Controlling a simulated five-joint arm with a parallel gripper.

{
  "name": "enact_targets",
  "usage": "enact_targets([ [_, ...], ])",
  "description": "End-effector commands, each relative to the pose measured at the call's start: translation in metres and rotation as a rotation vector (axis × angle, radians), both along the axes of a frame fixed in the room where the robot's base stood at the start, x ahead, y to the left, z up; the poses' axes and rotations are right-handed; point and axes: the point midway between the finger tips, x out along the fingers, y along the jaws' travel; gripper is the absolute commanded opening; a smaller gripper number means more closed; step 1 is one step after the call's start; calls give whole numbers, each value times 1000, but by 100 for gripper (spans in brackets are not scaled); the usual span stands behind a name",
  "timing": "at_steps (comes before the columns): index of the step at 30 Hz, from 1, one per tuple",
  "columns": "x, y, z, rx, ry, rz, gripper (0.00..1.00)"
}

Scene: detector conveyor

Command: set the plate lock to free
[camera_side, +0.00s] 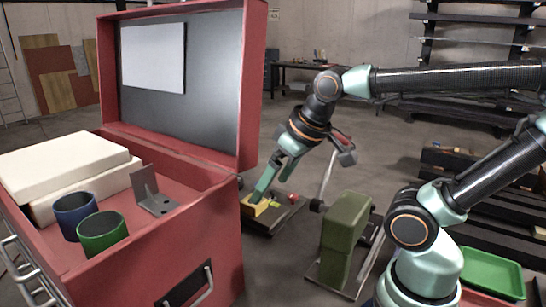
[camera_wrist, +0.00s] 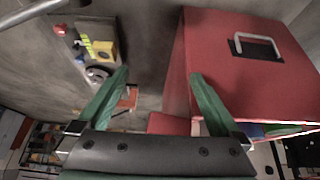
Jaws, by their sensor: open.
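A dark control plate (camera_side: 262,222) lies low between the red chest and the green box, partly behind the chest. It carries a yellow block (camera_side: 254,207) and a red knob (camera_side: 292,198). In the wrist view the plate (camera_wrist: 76,45) shows at upper left, with the yellow block (camera_wrist: 104,50), the red knob (camera_wrist: 61,30) and a round grey part (camera_wrist: 97,74). I cannot tell which part is the plate lock or its setting. My gripper (camera_wrist: 160,74) is open and empty, its green fingers wide apart. In the side view my gripper (camera_side: 264,186) overlaps the yellow block; contact is unclear.
The red chest (camera_side: 222,240) stands open close beside the plate, holding white blocks (camera_side: 65,165), a blue cup (camera_side: 76,213), a green cup (camera_side: 101,233) and a grey bracket (camera_side: 152,195). A green box (camera_side: 344,235) stands right. A green tray (camera_side: 490,270) lies lower right.

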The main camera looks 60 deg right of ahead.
Motion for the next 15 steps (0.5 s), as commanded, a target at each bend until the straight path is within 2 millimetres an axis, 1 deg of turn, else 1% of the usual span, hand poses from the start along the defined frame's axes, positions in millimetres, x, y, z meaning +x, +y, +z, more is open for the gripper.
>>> enact_targets([
  [3, 0, 0, 0, 0, 0, 0, 100],
  [4, 0, 0, 0, 0, 0, 0, 96],
  [5, 0, 0, 0, 0, 0, -1, 85],
  [6, 0, -1, 0, 2, 4, -8, 69],
  [7, 0, -4, 0, 5, 10, -21, 58],
  [8, 0, -7, 0, 8, 19, -41, 56],
  [10, -1, -21, -1, 27, 59, -122, 56],
  [12, 0, -41, -2, 53, 113, -239, 56],
  [14, 6, -56, -3, 70, 142, -314, 56],
  [15, 12, -64, -4, 74, 149, -344, 56],
])
